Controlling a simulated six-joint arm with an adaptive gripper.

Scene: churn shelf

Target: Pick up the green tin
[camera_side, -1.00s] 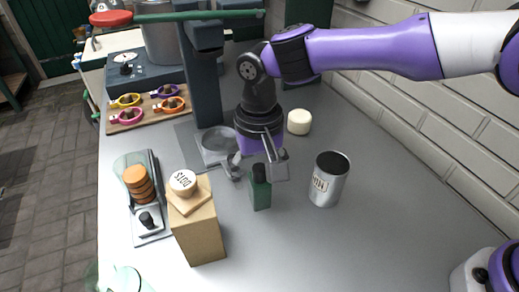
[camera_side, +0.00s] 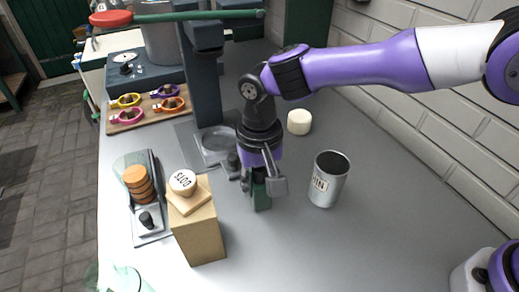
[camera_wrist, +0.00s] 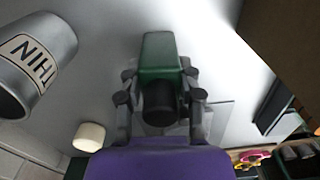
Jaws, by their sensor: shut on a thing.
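The green tin (camera_side: 261,198) is a small dark green upright block with a black cap, standing on the grey counter in the side view. My gripper (camera_side: 262,185) is lowered over it from above, with its fingers on either side of the tin's upper part. In the wrist view the tin (camera_wrist: 160,58) lies between the two fingers of my gripper (camera_wrist: 160,100), with its black cap towards the camera. The gripper is shut on the tin. In the side view the fingers hide its cap. I see no clear gap beneath the tin.
A tan box (camera_side: 199,235) with a "DOTS" piece on top stands close on the left. A white cylinder (camera_side: 299,122) is behind. A dark stand (camera_side: 205,90) rises behind left. The front counter is clear.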

